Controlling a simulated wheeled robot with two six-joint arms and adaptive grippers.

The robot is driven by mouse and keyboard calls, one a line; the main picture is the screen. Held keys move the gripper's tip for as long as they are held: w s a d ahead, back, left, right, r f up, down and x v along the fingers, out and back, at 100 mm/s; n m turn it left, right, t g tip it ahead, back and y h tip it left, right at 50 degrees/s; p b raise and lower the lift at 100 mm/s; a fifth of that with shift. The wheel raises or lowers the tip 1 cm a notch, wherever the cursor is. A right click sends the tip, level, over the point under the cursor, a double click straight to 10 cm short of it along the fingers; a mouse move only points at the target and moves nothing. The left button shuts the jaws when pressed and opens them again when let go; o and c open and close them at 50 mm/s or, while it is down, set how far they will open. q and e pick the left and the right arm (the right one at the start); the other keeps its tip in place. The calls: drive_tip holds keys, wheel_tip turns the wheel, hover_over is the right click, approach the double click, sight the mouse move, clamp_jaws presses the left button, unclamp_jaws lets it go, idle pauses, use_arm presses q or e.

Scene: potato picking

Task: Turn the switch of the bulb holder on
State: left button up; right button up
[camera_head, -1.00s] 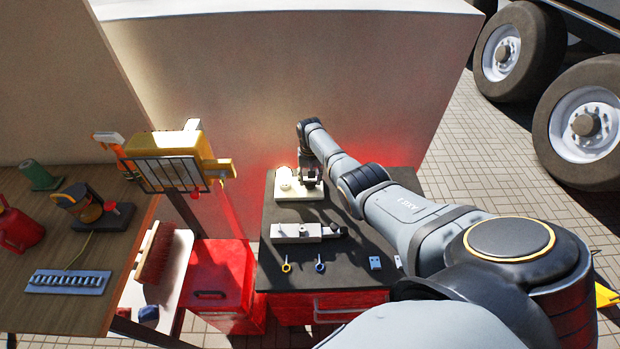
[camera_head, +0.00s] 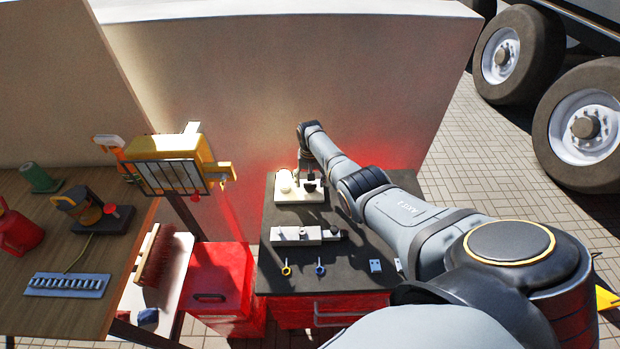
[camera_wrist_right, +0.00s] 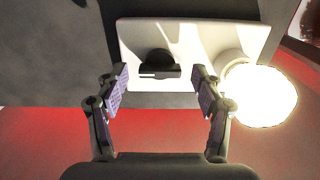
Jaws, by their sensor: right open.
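The bulb holder is a pale rectangular plate (camera_head: 299,200) at the back of the dark cabinet top, and it also shows in the right wrist view (camera_wrist_right: 195,39). Its round bulb (camera_wrist_right: 260,95) looks glaring white at the plate's right end in that view; the bulb (camera_head: 285,184) is on the left in the head view. The black switch knob (camera_wrist_right: 157,62) has a white mark on its near edge. My right gripper (camera_wrist_right: 160,80) is open, its two fingers apart on either side of the knob, with visible gaps. My left gripper is not in view.
A yellow grilled device (camera_head: 170,165) stands left. A wall (camera_head: 300,80) rises behind.

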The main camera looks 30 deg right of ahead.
sight(310, 184)
wheel_tip(310, 184, up, 12)
idle(0.4)
idle(0.3)
